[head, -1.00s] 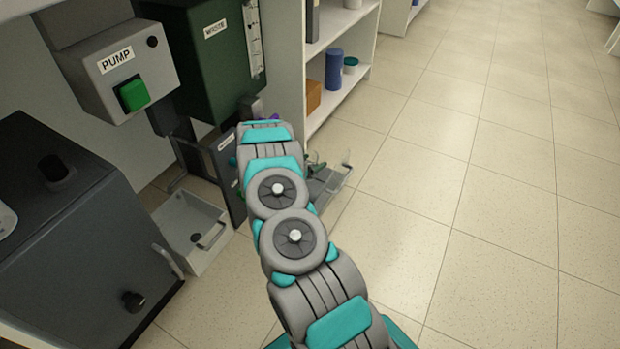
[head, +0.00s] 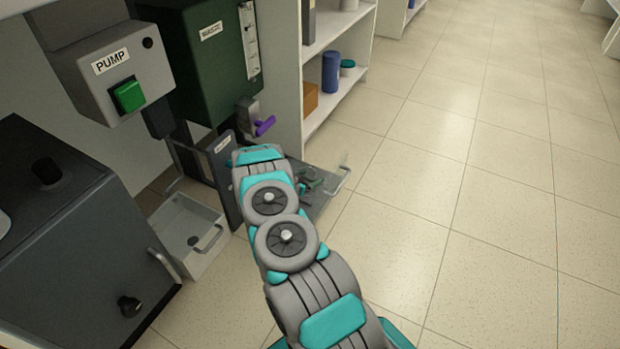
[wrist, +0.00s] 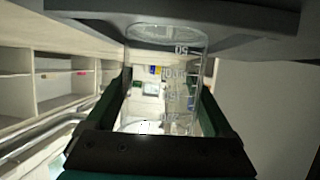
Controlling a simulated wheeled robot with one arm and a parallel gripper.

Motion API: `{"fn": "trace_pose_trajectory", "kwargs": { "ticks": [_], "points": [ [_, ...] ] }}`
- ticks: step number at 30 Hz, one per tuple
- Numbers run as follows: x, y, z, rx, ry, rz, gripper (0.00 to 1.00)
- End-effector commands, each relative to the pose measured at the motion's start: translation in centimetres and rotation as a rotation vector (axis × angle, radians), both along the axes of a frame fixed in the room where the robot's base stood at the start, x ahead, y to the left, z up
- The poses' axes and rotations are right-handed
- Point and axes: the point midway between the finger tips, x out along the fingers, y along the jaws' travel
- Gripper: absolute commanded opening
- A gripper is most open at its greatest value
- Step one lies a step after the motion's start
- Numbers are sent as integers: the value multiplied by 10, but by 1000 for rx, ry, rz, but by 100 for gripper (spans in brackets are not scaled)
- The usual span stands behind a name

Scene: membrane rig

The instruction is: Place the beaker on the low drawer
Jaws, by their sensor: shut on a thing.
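The beaker (wrist: 170,75) is clear, with white graduation marks. In the wrist view it stands between the dark green fingers of my gripper (wrist: 165,98), which is shut on it. In the head view my arm hides most of the gripper; small green parts (head: 311,181) show to its right. A grey, open drawer-like tray (head: 322,200) with a pale handle lies low beside and beneath them. A white open drawer (head: 182,258) with a handle is low to the left of my arm. I cannot tell whether the beaker touches any surface.
The green waste tank (head: 200,65), a purple lever (head: 265,126) and a dark labelled panel (head: 226,185) are close to my arm. Shelves (head: 340,75) stand behind. Floor at right is clear.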

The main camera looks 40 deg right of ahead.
Motion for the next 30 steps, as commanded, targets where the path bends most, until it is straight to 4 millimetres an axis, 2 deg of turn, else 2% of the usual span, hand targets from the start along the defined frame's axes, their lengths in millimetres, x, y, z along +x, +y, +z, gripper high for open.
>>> {"fn": "trace_pose_trajectory", "kwargs": {
  "ticks": [1, 5, 14, 20, 30],
  "points": [
    [0, 0, -2, 0, 0, 0, 87],
    [0, 0, -1, 0, 0, 0, 100],
    [0, 0, 4, -1, 0, 0, 100],
    [-6, 26, 14, 2, 1, 3, 100],
    [-25, 84, 40, 1, -2, 2, 100]
  ]
}}
